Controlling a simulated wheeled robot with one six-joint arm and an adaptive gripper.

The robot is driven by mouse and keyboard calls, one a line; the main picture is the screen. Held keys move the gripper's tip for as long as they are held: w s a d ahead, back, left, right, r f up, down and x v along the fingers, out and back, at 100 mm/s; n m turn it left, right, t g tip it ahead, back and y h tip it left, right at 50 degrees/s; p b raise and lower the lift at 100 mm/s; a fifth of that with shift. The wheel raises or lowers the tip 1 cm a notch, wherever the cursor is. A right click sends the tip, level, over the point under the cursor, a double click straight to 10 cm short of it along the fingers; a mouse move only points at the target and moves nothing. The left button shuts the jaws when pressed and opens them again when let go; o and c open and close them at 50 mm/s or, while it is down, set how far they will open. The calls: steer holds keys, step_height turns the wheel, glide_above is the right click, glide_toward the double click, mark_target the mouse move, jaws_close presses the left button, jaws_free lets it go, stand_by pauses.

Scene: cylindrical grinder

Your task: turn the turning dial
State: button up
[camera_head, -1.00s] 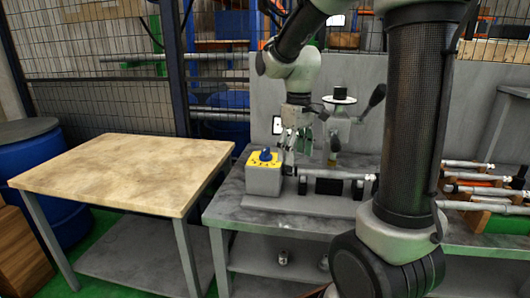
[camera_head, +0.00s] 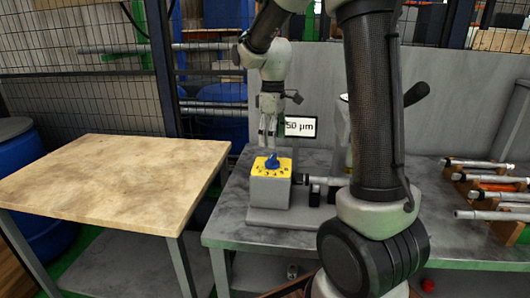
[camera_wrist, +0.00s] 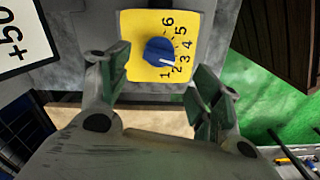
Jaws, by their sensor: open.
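The turning dial (camera_head: 272,161) is a blue knob on a yellow plate (camera_head: 258,172) with black numbers, on top of a grey box (camera_head: 268,192) on the grinder. In the wrist view, the dial (camera_wrist: 159,52) sits near the top centre, and its white mark points toward the lower right, near the 2 and 3. My gripper (camera_wrist: 158,85) is open, with one green-padded finger on each side of the picture below the dial, apart from it. In the head view my gripper (camera_head: 267,138) hangs just behind and above the dial, pointing down.
A display (camera_head: 301,127) reading 50 µm stands behind the box. A wooden-topped table (camera_head: 115,180) is to the left, its top empty. Several cylindrical gauges (camera_head: 495,180) lie on racks at the right of the grey bench (camera_head: 440,245).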

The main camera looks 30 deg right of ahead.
mark_target(272, 155)
steer(key=shift+w+f, duration=0.15)
steer(key=shift+f, duration=0.1)
step_height(272, 155, down, 7)
steer(key=shift+f, duration=0.1)
steer(key=shift+c, duration=0.4)
steer(key=c, duration=0.9)
